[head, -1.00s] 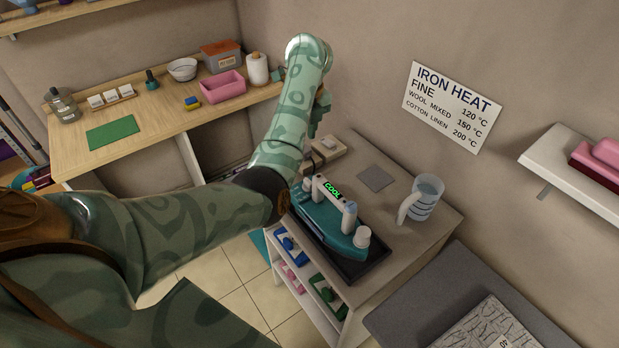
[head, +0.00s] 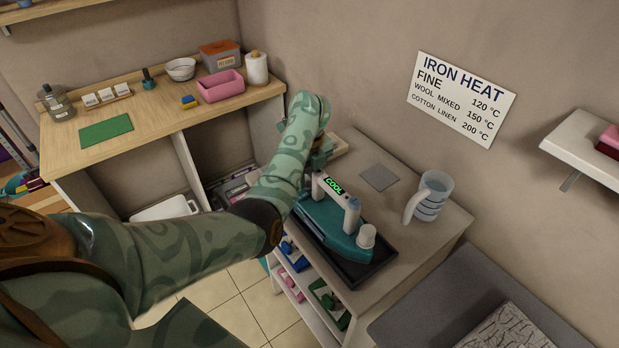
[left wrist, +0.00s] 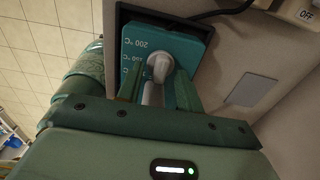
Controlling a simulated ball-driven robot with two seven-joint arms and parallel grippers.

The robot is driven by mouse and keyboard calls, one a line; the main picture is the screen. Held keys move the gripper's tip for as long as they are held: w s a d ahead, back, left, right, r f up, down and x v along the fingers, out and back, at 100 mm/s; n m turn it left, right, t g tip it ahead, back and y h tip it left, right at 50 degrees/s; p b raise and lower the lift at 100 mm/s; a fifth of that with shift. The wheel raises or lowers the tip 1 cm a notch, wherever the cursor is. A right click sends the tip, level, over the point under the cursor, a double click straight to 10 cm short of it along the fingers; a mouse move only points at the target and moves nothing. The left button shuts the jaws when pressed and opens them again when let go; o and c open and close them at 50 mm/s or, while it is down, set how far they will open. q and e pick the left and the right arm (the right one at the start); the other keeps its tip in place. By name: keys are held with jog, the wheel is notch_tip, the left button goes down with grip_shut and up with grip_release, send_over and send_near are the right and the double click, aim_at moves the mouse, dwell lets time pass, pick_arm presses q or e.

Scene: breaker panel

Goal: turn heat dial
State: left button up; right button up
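A teal iron (head: 330,222) with a white handle lies in a black tray (head: 378,262) on the cabinet. Its green display (head: 334,187) reads COOL. In the left wrist view, the iron's teal end (left wrist: 190,48) carries temperature marks, with 200 °C readable, and a pale round dial (left wrist: 160,68). My left gripper (left wrist: 158,92) is open, with its two green fingers on either side of the dial. Whether they touch it I cannot tell. In the head view, my left gripper (head: 318,158) is partly hidden by my arm, at the iron's far end. My right gripper is not in view.
A measuring jug (head: 428,196) and a flat grey square (head: 379,178) stand near the iron. A switch marked OFF (left wrist: 304,14) and a dark cable (left wrist: 215,12) lie beyond it. The wall sign (head: 461,98) lists iron heats: fine 120, wool mixed 150, cotton linen 200 °C.

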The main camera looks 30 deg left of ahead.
pick_arm(q)
grip_shut()
